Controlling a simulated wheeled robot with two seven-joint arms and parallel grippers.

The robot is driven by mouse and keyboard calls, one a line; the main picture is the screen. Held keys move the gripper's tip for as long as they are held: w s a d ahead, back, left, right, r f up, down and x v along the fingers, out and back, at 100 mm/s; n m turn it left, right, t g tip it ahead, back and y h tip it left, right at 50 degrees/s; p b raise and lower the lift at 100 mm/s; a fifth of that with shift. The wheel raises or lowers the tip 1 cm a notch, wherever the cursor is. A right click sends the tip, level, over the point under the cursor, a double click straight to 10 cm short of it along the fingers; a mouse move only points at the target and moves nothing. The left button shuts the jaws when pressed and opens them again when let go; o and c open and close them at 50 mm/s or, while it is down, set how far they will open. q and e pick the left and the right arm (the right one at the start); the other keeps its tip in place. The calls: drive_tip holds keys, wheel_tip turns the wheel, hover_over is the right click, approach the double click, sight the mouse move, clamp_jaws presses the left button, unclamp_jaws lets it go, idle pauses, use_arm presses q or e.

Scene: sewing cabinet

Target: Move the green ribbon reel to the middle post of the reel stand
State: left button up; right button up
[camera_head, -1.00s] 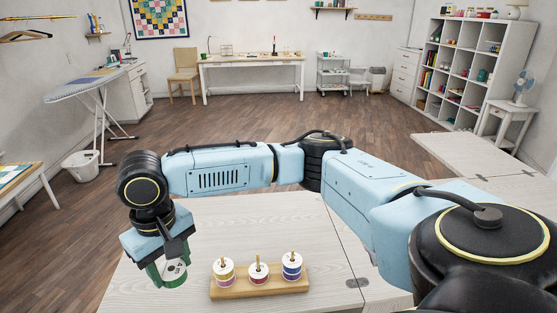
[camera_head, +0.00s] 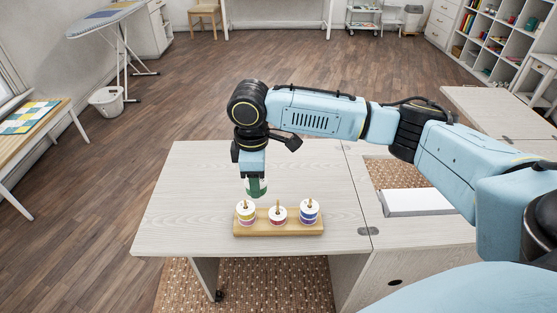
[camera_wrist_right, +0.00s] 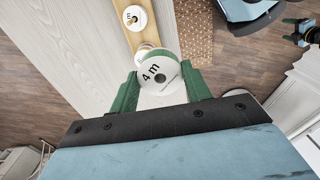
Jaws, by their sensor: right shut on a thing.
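The reel stand (camera_head: 250,231) is a wooden bar on the pale tabletop. It has three posts, each carrying a white-flanged reel: yellow (camera_head: 245,216) at left, red (camera_head: 278,217) in the middle, blue (camera_head: 309,214) at right. My right gripper (camera_head: 256,187) is above and just behind the left end of the stand. It is shut on a reel with a white face marked "4 m" (camera_wrist_right: 157,72), which I take for the green ribbon reel; its ribbon is mostly hidden by the green fingers. What looks like my left gripper (camera_wrist_right: 301,32) shows small at the wrist view's edge.
The tabletop (camera_head: 190,205) is bare left of and behind the stand. A hinged seam and an opening with a white panel (camera_head: 418,202) lie to the right. An ironing board (camera_head: 108,18) and a side table (camera_head: 35,125) stand well off to the left.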

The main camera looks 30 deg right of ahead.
use_arm(q)
wheel_tip(320, 180, up, 8)
drive_tip(key=p, duration=0.7)
use_arm(e)
drive_tip(key=d+f+n+b, duration=0.1)
drive_tip(key=d+f+n, duration=0.1)
drive_tip(key=n, duration=0.4)
drive_tip(key=w+d+f+n+b, duration=0.1)
drive_tip(key=d+f+n+b, duration=0.1)
drive_tip(key=n, duration=0.4)
drive_tip(key=d+f+n+b, duration=0.2)
drive_tip(key=f+n, duration=0.1)
drive_tip(key=n, duration=0.3)
drive_tip(key=shift+w+d+f, duration=0.2)
drive_tip(key=shift+d+f, duration=0.1)
drive_tip(key=shift+d, duration=0.1)
drive_tip(key=shift+r, duration=0.2)
use_arm(q)
drive_tip(key=shift+w+f, duration=0.25)
drive_tip(key=shift+f, duration=1.1)
drive_tip(key=shift+w+f, duration=0.2)
drive_tip(key=shift+f, duration=1.1)
use_arm(e)
drive_tip(key=shift+f, duration=0.75)
use_arm(q)
drive_tip(key=shift+f+b, duration=0.5)
drive_tip(key=shift+b, duration=0.05)
use_arm(e)
drive_tip(key=shift+f, duration=1.55)
drive_tip(key=o, duration=1)
